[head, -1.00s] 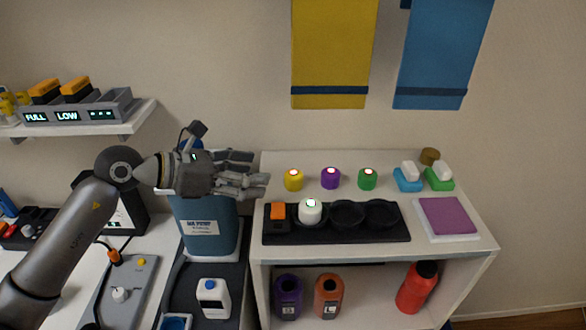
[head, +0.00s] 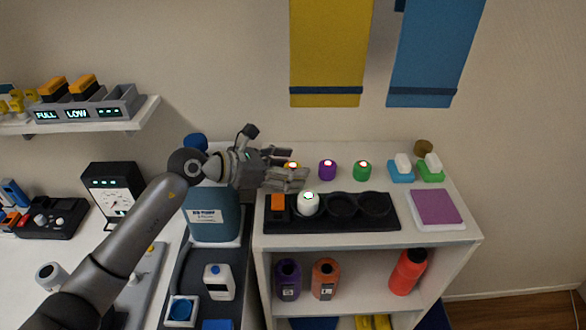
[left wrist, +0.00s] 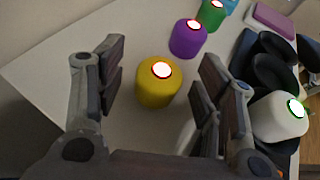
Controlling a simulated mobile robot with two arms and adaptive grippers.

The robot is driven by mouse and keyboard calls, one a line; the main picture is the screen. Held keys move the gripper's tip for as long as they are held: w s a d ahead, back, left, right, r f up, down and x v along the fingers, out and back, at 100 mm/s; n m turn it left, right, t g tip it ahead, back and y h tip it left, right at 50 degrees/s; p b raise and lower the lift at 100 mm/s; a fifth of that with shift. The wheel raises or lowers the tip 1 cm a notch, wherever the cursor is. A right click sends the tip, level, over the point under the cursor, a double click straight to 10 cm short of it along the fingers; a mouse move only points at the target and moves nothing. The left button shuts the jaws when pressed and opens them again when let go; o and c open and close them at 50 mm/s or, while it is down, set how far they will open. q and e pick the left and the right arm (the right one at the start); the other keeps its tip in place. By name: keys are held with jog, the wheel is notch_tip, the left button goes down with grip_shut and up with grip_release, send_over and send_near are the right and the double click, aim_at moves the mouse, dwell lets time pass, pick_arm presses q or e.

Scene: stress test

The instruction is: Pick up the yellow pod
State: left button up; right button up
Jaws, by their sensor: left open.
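The yellow pod (left wrist: 157,88) stands upright on the white shelf top, with a lit red-ringed white top. In the left wrist view it sits between the spread fingers of my left gripper (left wrist: 158,95), apart from both. In the head view my left gripper (head: 288,168) is over the left end of the shelf top and hides most of the yellow pod (head: 293,164). The gripper is open and empty. My right gripper is in neither view.
A purple pod (head: 327,170) and a green pod (head: 362,171) stand in a row to the right. A black tray (head: 372,223) in front holds a white pod (head: 308,204) and an orange block (head: 278,202). A purple pad (head: 436,208) lies at the right. A blue jug (head: 214,222) stands left of the shelf.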

pick_arm(q)
jog(key=shift+a, duration=0.1)
jog(key=shift+c, duration=0.3)
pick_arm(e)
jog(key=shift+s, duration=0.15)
pick_arm(q)
jog(key=shift+c, duration=1.1)
jog(key=c, duration=0.7)
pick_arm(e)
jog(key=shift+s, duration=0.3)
pick_arm(q)
jog(key=shift+r, duration=0.1)
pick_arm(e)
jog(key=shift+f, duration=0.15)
